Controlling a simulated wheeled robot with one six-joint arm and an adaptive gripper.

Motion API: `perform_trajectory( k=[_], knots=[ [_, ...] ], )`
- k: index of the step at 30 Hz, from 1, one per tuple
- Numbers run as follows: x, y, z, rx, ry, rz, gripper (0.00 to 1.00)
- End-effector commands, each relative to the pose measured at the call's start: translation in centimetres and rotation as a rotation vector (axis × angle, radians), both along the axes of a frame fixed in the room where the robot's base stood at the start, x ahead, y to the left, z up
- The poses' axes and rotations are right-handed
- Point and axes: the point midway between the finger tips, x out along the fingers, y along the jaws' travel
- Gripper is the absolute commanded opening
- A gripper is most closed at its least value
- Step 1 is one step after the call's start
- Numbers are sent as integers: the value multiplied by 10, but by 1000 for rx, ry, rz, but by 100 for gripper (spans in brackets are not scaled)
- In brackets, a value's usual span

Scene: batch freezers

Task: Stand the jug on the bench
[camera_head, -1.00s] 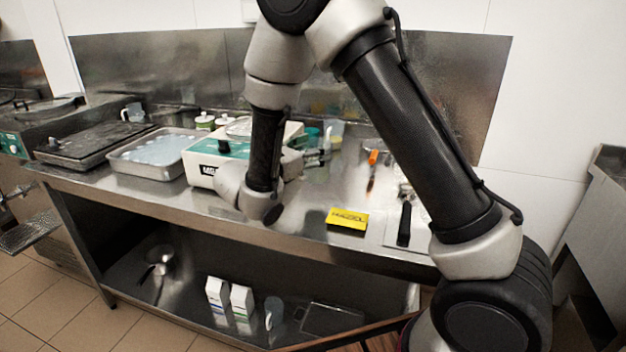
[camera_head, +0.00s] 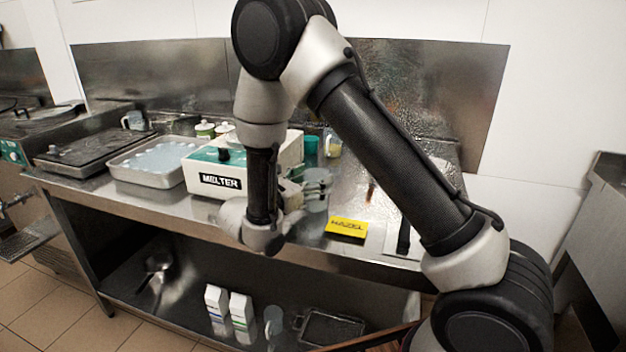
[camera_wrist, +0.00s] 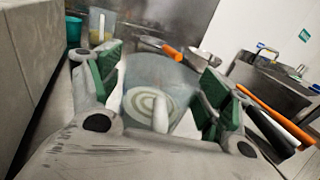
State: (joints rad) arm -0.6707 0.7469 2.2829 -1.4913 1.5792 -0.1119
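The jug (camera_head: 318,189) is a translucent grey-blue vessel. In the head view it shows just right of my gripper, low over the bench (camera_head: 283,255) and behind the yellow sign. In the wrist view the jug (camera_wrist: 150,74) fills the space between the green finger pads of my gripper (camera_wrist: 165,88), with pale rings and a white upright part showing. My wrist hides part of the jug in the head view. I cannot tell whether its base touches the bench.
A white-and-green melter (camera_head: 215,180) stands left of my wrist, beside a metal tray (camera_head: 125,172). A yellow sign (camera_head: 345,227) is close in front on the right. Clear cups stand behind. Cartons (camera_head: 240,312) and another jug (camera_head: 273,320) stand on the lower shelf.

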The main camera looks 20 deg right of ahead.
Motion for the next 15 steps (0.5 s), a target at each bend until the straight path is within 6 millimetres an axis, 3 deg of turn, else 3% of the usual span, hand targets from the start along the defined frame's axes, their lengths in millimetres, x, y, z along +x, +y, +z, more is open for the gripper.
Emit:
perform_trajectory(
  k=[11,15],
  knots=[
    [0,0,3,1,-2,0,84],
    [-9,16,3,1,-1,5,84]
  ],
)
